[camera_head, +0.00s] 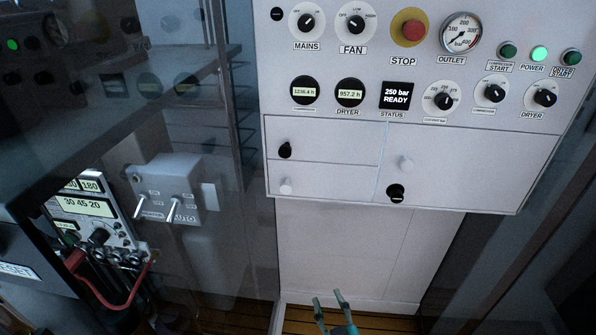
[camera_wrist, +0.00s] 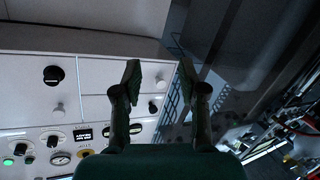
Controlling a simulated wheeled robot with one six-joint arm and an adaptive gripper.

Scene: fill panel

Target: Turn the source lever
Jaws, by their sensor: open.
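My gripper (camera_head: 328,303) is open and empty at the bottom of the head view, below the white panel and in front of the lower wall. In the wrist view its two fingers (camera_wrist: 158,80) stand apart with nothing between them. I cannot read any label naming the source lever. A grey box (camera_head: 184,170) at left carries two silver levers, a left one (camera_head: 150,208) and a right one (camera_head: 173,209), well up and left of my gripper. The white panel's lower part has a left black knob (camera_head: 285,150) and a right black knob (camera_head: 396,192), both above my gripper.
The white panel (camera_head: 330,215) also bears a red stop button (camera_head: 413,30), a pressure gauge (camera_head: 461,33) and a status display (camera_head: 396,95) reading 250 bar READY. Transparent sheets and dark frames stand at left. A red hose (camera_head: 125,300) hangs at lower left.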

